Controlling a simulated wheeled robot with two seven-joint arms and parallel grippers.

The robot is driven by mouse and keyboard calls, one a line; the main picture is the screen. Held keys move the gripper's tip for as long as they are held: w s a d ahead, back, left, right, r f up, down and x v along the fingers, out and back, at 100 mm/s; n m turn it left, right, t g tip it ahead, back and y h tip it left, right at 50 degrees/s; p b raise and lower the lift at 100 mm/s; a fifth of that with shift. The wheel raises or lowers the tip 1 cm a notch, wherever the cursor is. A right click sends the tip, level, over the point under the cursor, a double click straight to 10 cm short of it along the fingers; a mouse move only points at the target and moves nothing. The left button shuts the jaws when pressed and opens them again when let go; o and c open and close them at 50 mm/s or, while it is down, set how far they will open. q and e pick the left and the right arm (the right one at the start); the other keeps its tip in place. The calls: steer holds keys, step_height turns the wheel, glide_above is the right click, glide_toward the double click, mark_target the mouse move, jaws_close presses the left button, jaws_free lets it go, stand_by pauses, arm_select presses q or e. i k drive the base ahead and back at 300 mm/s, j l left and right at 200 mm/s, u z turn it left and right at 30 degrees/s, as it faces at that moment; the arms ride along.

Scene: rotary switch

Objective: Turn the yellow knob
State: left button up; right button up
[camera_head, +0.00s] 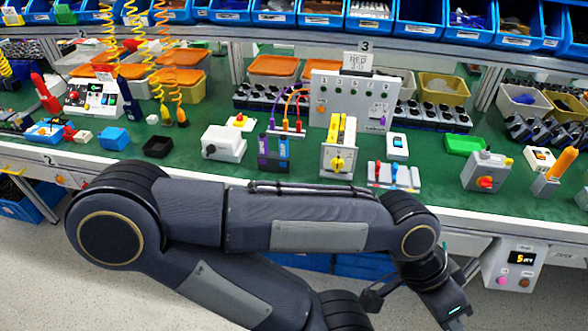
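The yellow knob (338,163) is on the front of an upright white switch box (338,141) with yellow strips on its top. The box stands near the front edge of the green bench, right of the middle. My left arm crosses in front of the bench from the left and bends down at the right. My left gripper (425,290) is at the lower right, below the bench edge and well apart from the knob. Its fingers are dark and partly hidden, so its opening is unclear. I cannot make out my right gripper.
A grey box with a red knob (485,182) stands to the right. A white box with colored levers (393,177) is just right of the switch box, and dark blue and purple modules (273,153) are to its left. Blue bins (430,20) line the back shelf.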

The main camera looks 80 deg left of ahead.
mark_target(337, 163)
steer(key=k+j+u, duration=0.1)
steer(key=j+u, duration=0.15)
steer(key=u, duration=0.25)
steer(key=k+j+u, duration=0.1)
steer(key=j+u, duration=0.15)
steer(key=u, duration=0.2)
steer(key=j+u, duration=0.3)
steer(key=u, duration=0.2)
steer(key=j+u, duration=0.15)
steer(key=j, duration=0.55)
steer(key=i+j+u, duration=0.1)
steer(key=j, duration=0.65)
